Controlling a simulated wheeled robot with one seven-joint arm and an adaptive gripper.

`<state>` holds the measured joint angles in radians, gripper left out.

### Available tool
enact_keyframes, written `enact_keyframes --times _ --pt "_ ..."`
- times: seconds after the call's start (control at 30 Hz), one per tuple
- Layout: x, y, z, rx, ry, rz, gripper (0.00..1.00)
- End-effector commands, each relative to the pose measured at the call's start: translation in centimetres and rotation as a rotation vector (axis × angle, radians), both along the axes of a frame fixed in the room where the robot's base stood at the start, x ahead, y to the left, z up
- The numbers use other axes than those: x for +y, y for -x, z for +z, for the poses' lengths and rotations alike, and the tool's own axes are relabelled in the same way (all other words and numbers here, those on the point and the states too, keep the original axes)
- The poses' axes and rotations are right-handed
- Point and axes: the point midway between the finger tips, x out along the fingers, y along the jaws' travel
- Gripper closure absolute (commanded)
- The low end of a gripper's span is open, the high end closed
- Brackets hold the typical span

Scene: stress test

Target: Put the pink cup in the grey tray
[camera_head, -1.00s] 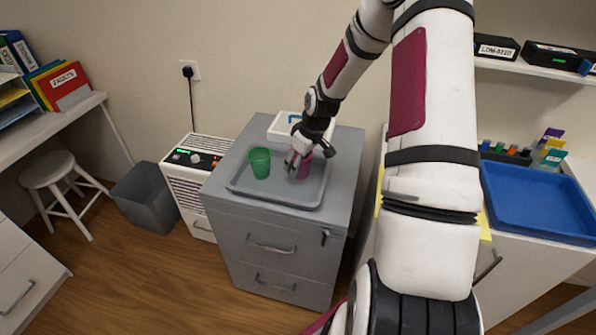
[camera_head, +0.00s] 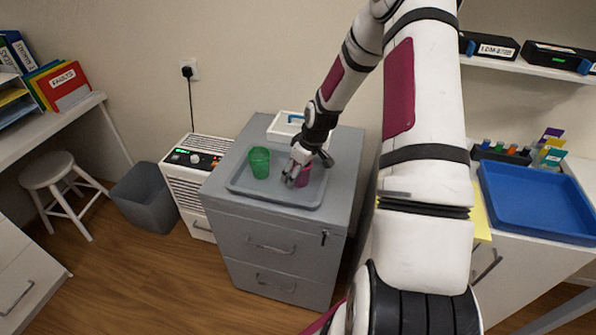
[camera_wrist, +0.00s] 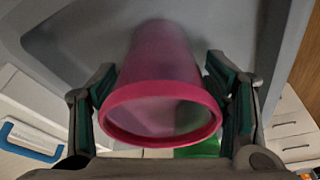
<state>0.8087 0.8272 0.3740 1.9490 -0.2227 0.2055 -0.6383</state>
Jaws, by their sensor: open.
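The pink cup (camera_head: 303,178) is at the right side of the grey tray (camera_head: 272,196), partly hidden by my gripper in the head view. In the wrist view the pink cup (camera_wrist: 160,85) lies between the two fingers, its round rim toward the camera. My gripper (camera_head: 306,168) is open, with one finger on each side of the cup; in the wrist view, a finger (camera_wrist: 165,115) pair flanks the rim. I cannot tell whether either finger touches the cup. The grey tray lies on a grey drawer cabinet.
A green cup (camera_head: 260,163) stands in the left part of the tray. A white box (camera_head: 284,124) with a blue handle is behind the tray. A blue tray (camera_head: 535,200) is on the right-hand counter. A white heater (camera_head: 186,172) stands left of the cabinet.

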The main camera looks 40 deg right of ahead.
Motion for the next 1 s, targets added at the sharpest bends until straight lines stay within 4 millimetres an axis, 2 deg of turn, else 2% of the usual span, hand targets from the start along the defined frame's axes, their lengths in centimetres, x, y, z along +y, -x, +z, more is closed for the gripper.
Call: enact_keyframes --times 0.23,0.7,1.0 --pt "-0.2 0.3 1.3 -0.002 0.001 -0.003 0.30" --pt "-0.9 2.9 9.8 -0.002 0.002 -0.003 0.30" --pt "-0.5 3.5 12.5 0.006 0.011 0.002 0.30"
